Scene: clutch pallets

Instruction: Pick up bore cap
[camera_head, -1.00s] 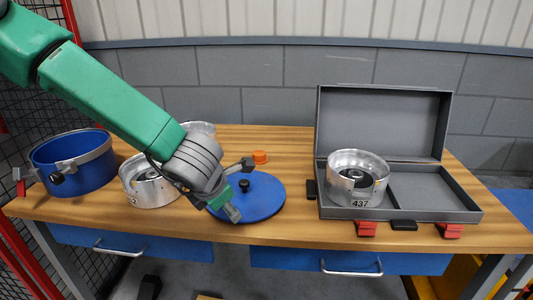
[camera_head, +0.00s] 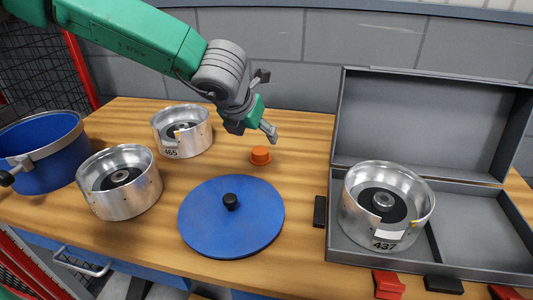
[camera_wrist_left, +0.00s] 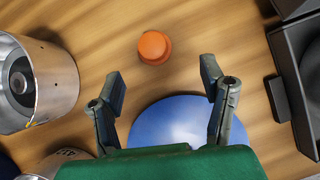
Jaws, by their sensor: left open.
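The bore cap is a small orange cap (camera_head: 260,156) standing on the wooden table, behind the blue round lid. In the left wrist view the orange cap (camera_wrist_left: 154,47) lies beyond the fingertips, roughly between their lines. My left gripper (camera_head: 268,105) is above the table, just above and behind the cap in the head view. It is open and empty, with its two fingers (camera_wrist_left: 163,85) wide apart in the wrist view. It does not touch the cap. My right gripper is not in view.
A blue lid (camera_head: 217,238) with a black knob lies in front of the cap. Metal drums stand left (camera_head: 104,199) and behind (camera_head: 165,144). A blue pot (camera_head: 52,172) is far left. An open grey case (camera_head: 472,240) holding drum 437 (camera_head: 352,219) is at right.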

